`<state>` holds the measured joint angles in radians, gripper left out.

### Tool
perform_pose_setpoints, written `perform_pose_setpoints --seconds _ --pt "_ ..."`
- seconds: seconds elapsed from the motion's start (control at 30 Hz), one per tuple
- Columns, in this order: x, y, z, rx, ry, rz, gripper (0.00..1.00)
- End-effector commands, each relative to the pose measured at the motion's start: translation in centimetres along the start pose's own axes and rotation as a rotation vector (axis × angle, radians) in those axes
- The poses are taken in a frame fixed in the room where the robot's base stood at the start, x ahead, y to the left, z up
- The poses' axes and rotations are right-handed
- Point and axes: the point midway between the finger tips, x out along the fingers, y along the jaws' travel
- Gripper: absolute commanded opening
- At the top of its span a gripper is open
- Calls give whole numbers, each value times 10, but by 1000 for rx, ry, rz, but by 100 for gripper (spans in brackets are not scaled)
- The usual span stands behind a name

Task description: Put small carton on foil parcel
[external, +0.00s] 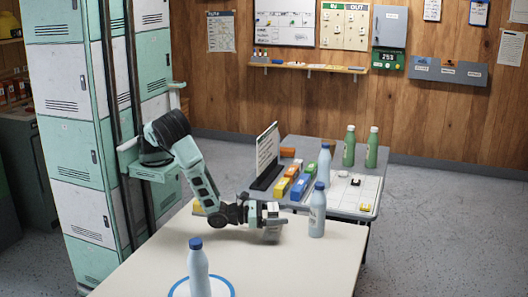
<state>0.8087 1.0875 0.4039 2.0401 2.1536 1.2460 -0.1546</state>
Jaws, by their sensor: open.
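I cannot tell which one is the small carton. No foil parcel can be clearly made out; a small yellowish thing (198,208) shows partly behind my arm at the near table's far edge.
Another (198,272) stands in a blue ring at the front. The far table holds a light blue bottle (324,166), two green bottles (349,147), a dark-based upright sign (267,153) and a white gridded board (343,203).

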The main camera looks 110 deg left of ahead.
Motion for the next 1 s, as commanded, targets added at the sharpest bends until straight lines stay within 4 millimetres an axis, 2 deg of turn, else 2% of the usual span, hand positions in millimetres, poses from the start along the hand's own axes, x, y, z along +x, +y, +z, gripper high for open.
perform_pose_setpoints --seconds 0.07,0.17,0.5,0.7,0.9,1.0 --pt "0 0 4 -1 0 0 78" --pt "-10 -1 2 0 2 -2 78" --pt "-79 -1 2 1 2 -4 78" --pt "-109 -1 2 -1 1 -2 78" --pt "-120 0 3 0 0 -1 78" --pt "-116 7 6 -9 1 27 78"
